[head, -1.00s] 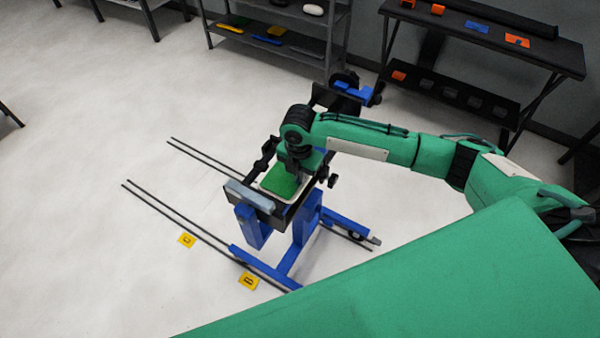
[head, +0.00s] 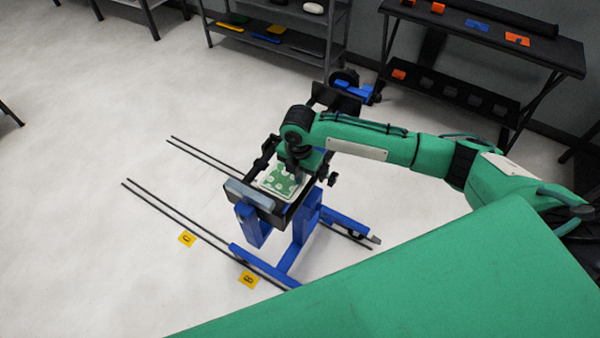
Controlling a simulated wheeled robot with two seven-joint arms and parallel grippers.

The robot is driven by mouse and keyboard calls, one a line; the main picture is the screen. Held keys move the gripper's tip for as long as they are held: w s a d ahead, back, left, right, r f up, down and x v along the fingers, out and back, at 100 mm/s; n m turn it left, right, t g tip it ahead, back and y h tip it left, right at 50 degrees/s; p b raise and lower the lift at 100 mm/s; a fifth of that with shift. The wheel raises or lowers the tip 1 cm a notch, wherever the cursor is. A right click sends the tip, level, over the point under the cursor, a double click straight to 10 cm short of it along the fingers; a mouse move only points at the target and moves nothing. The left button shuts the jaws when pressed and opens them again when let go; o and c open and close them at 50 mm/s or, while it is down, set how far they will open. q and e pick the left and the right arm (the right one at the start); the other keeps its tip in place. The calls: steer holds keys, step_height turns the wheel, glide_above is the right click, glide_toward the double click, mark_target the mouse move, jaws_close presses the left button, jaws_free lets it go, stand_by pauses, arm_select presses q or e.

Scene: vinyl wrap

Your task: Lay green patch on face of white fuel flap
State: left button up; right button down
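The white fuel flap (head: 263,187) sits in the dark holder on top of a blue stand, its pale rim showing. The green patch (head: 278,180) lies over the flap's face, and its green is broken by several white blotches. My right gripper (head: 297,174) is above the patch's right-hand side, pointing down and hiding part of it. Its fingertips are too small and covered to tell open from shut, or whether they touch the patch. My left gripper is not in view.
The blue stand (head: 296,258) has a grey-blue bar (head: 250,196) along the holder's front. Thin dark rails and yellow markers (head: 249,279) lie on the floor. A shelf (head: 275,47) and a black table (head: 480,35) stand at the back.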

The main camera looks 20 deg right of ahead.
steer(key=shift+p, duration=0.3)
stand_by(0.7)
steer(key=shift+f, duration=0.1)
steer(key=c, duration=1.6)
jaws_free()
steer(key=shift+o, duration=0.2)
step_height(320, 180, up, 14)
steer(key=b, duration=0.3)
steer(key=shift+b, duration=0.3)
steer(key=shift+a+f, duration=0.1)
steer(key=shift+f, duration=0.05)
